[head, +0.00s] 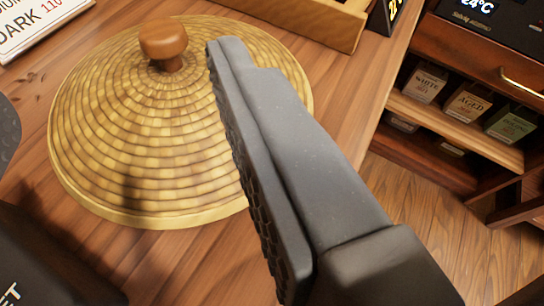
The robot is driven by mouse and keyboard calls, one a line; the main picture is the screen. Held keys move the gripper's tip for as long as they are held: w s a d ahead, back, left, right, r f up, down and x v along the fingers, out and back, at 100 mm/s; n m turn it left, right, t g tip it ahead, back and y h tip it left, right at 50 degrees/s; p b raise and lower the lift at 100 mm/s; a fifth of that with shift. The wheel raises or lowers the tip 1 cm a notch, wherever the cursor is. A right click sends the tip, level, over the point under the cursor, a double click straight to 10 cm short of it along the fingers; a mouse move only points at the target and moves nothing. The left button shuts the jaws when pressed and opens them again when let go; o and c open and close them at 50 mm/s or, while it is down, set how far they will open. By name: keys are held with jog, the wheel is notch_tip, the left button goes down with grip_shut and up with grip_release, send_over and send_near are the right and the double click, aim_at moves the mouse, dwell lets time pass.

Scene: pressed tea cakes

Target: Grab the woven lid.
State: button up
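The woven lid (150,160) is a wide, round, shallow cone of yellow-brown weave with a brown wooden knob (163,40) on top. It lies on the wooden table at the left and middle of the view. My gripper (118,85) is open above it. One large grey finger with a ridged inner pad crosses the lid's right side, its tip a little right of the knob. A dark rounded piece at the left edge looks like the other finger, mostly cut off. Nothing is held. The finger hides part of the lid's right side; the knob shows clear of it.
A printed sign (38,22) stands at the top left. A wooden tray (300,22) lies behind the lid. A dark lettered object (45,265) is at the bottom left. Right of the table edge is floor, then a wooden cabinet (455,110) with labelled tea packets.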

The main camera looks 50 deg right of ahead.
aim_at(157, 45)
jog(key=w+d+f, duration=0.1)
jog(key=w, duration=0.1)
jog(key=w+d+f+b, duration=0.1)
jog(key=w+f, duration=0.1)
jog(key=w+d+f+b, duration=0.1)
jog(key=w, duration=0.1)
jog(key=shift+w+d+f, duration=0.15)
jog(key=shift+d+f, duration=0.15)
jog(key=shift+d, duration=0.1)
jog(key=shift+b+x, duration=0.9)
jog(key=shift+x, duration=1.35)
jog(key=shift+w+d+f, duration=0.1)
jog(key=shift+w+d, duration=0.05)
jog(key=shift+w, duration=0.4)
grip_shut()
